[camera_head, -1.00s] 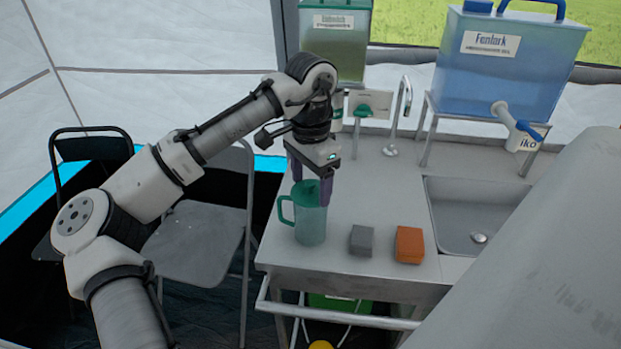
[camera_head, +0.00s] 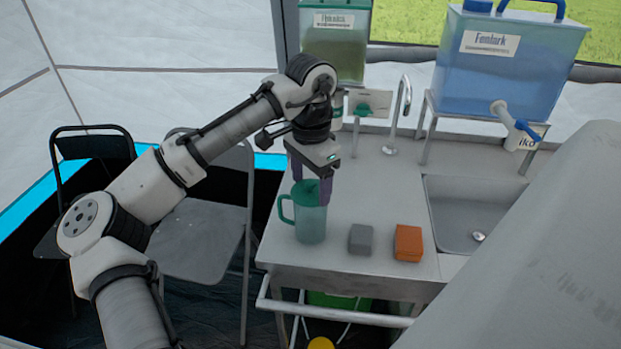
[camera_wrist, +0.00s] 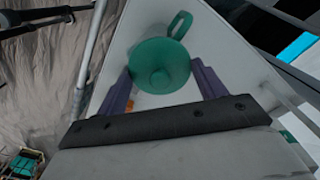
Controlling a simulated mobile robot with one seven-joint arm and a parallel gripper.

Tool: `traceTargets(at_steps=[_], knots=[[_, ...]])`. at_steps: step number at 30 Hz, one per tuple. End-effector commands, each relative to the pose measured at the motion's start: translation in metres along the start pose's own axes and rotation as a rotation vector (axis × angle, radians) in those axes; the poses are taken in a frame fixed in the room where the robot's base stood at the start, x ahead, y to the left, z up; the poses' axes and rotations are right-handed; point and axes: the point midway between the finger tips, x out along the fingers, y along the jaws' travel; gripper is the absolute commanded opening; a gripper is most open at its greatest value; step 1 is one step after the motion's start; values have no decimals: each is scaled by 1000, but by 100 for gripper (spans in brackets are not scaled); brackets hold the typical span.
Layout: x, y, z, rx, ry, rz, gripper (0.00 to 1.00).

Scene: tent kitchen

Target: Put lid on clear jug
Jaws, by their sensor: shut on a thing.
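The clear jug (camera_head: 311,226) stands upright near the left front of the counter, its green handle (camera_head: 285,210) to the left. The green lid (camera_head: 306,190) is at the top of the jug; I cannot tell whether it is fully seated. My gripper (camera_head: 312,190) points down over the jug and is shut on the lid, one purple finger on each side. In the wrist view the round green lid (camera_wrist: 160,66) with its central knob lies between the fingertips (camera_wrist: 163,80) and hides the jug's mouth. The handle shows above it (camera_wrist: 181,24).
A grey block (camera_head: 361,239) and an orange block (camera_head: 408,243) lie on the counter right of the jug. The sink (camera_head: 470,210) is farther right, with a tap (camera_head: 403,100) behind. A blue water container (camera_head: 510,60) stands at the back right. Folding chairs (camera_head: 205,240) are left.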

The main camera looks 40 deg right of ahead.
Motion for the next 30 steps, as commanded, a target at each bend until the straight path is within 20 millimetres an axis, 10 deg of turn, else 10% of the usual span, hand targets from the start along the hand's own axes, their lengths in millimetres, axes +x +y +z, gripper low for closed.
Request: traceTargets(at_steps=[7, 8, 13, 30], knots=[[0, 0, 0, 0, 0, 0, 49], [0, 0, 0, 0, 0, 0, 74], [0, 0, 0, 0, 0, 0, 95], [-4, 0, 0, 0, 0, 0, 100]])
